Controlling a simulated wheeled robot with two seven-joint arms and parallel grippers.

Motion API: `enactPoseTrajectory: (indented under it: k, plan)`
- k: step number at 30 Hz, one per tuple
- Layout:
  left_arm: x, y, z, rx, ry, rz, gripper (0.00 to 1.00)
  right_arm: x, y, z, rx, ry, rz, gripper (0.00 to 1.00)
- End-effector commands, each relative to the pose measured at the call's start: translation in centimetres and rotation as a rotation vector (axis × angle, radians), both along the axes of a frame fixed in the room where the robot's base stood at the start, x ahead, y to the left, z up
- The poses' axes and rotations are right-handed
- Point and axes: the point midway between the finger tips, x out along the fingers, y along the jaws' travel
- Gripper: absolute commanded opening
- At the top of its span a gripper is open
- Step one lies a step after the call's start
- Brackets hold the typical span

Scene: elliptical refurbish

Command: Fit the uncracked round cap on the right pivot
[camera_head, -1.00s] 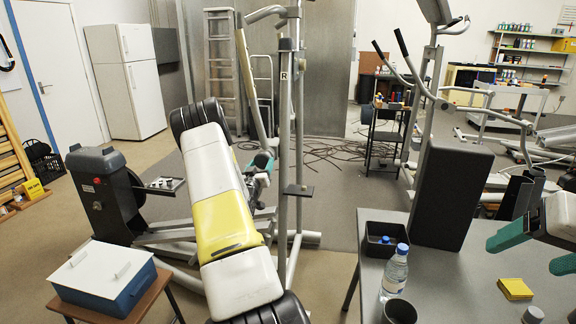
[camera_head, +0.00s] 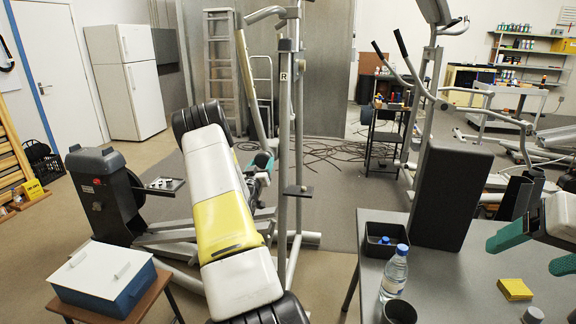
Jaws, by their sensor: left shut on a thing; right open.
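My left gripper (camera_head: 262,168), partly teal, is beyond my white and yellow arm, just left of the elliptical's grey upright (camera_head: 284,110) marked R. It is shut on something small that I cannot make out. The round cap and any crack in it cannot be told at this size. A bracket with a dark plate (camera_head: 298,190) sits on the upright, right of the gripper; I cannot tell which part is the right pivot. A small tray (camera_head: 162,185) with several small pieces sits by the dark flywheel housing (camera_head: 105,195). My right gripper (camera_head: 524,256) is open and empty above the grey table.
The grey table (camera_head: 450,285) holds a black bin (camera_head: 380,240), a water bottle (camera_head: 395,272), a dark cup (camera_head: 400,312) and a yellow pad (camera_head: 515,289). A blue and white box (camera_head: 105,280) stands on a stool at left. Cables (camera_head: 335,152) lie on the floor behind.

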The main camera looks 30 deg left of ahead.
Motion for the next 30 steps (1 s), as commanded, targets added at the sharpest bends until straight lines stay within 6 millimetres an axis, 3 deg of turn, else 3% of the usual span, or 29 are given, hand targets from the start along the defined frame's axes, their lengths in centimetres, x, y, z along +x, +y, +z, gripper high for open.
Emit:
enactPoseTrajectory:
  k: [5,6,9,20,30]
  plan:
    - [0.1,0.0,0.0,0.0,0.0,0.0,0.0,0.0,0.0,0.0,0.0,0.0,0.0,0.77]
    - [0.1,0.0,0.0,0.0,0.0,0.0,0.64,0.0,0.0,0.0,0.0,0.0,0.0,0.77]
    - [0.1,0.0,0.0,0.0,0.0,0.0,0.84,0.0,0.0,0.0,0.0,0.0,0.0,0.77]
    - [-0.2,-0.1,-0.1,0.0,0.001,0.0,0.86,0.0,0.0,0.0,0.0,0.0,0.0,0.77]
    - [-5.1,-1.7,-0.7,-0.002,0.003,0.001,0.86,0.0,0.0,0.0,0.0,0.0,0.0,0.77]
